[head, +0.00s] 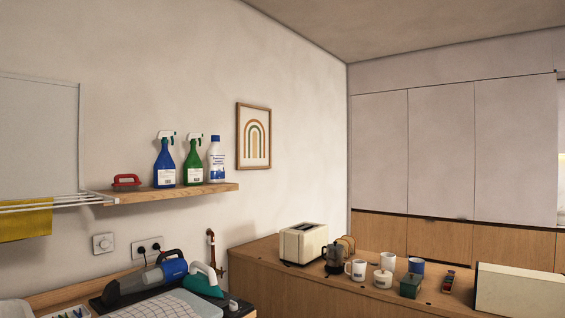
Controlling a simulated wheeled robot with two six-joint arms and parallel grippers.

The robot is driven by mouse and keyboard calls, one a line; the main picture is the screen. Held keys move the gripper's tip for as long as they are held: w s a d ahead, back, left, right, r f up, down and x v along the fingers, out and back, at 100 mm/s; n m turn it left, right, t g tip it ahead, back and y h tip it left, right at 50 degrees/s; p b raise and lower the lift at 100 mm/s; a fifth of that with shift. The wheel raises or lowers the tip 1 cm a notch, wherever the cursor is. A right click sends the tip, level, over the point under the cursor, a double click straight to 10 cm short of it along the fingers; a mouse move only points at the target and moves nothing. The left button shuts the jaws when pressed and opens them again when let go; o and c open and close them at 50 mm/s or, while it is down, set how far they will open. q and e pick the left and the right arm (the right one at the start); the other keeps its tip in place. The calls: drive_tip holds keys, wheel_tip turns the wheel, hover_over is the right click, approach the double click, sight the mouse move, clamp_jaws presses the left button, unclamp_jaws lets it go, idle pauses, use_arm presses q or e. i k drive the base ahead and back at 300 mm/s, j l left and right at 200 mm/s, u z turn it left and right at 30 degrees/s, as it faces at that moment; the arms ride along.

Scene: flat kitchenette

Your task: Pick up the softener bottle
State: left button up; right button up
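A white bottle with a blue label (216,158) stands upright at the right part of a wooden wall shelf (222,187). It looks like the softener bottle, but its print is too small to read. To its left on the shelf stand a green spray bottle (193,164) and a blue spray bottle (165,166), close together. Neither of my grippers shows in the head view.
A red-handled brush (126,181) lies at the shelf's left end, beside a white drying rack (60,203) with a yellow cloth (25,225). Below are a handheld vacuum (140,284) and a teal iron (204,283). A toaster (303,243) and mugs stand on the right counter.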

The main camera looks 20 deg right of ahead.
sight(214, 154)
drive_tip(key=z, duration=0.15)
drive_tip(key=i+l, duration=0.3)
drive_tip(key=i+l+z, duration=0.1)
drive_tip(key=i+l, duration=0.2)
drive_tip(key=i, duration=0.25)
drive_tip(key=i+l, duration=0.25)
drive_tip(key=i, duration=0.15)
drive_tip(key=i+l+z, duration=0.15)
drive_tip(key=i+l, duration=0.15)
drive_tip(key=i, duration=0.15)
